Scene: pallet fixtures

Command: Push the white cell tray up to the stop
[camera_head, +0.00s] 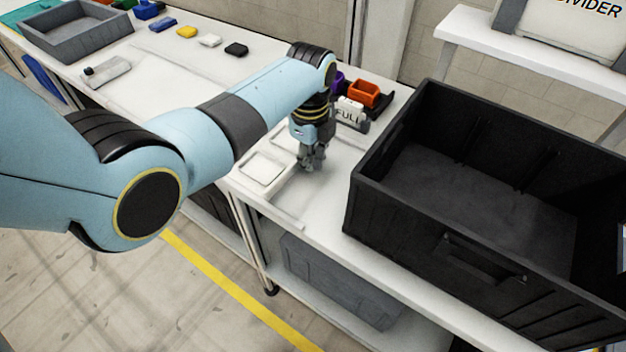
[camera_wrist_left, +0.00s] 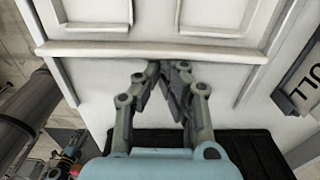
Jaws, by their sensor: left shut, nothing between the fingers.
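The white cell tray (camera_head: 262,167) lies on the white bench, left of my left gripper (camera_head: 312,160) in the head view. In the left wrist view the tray's near wall (camera_wrist_left: 110,50) runs across the top, with two cells showing behind it. My left gripper (camera_wrist_left: 168,75) is shut and empty, pointing down. Its fingertips are right at this wall; I cannot tell whether they touch it. My arm and gripper hide part of the tray in the head view. I cannot make out the stop clearly. My right gripper is not in view.
A large black crate (camera_head: 440,250) stands on the right. Low white rails, one at the front (camera_head: 283,214), flank the tray's track. A grey bin (camera_head: 75,35) stands far left.

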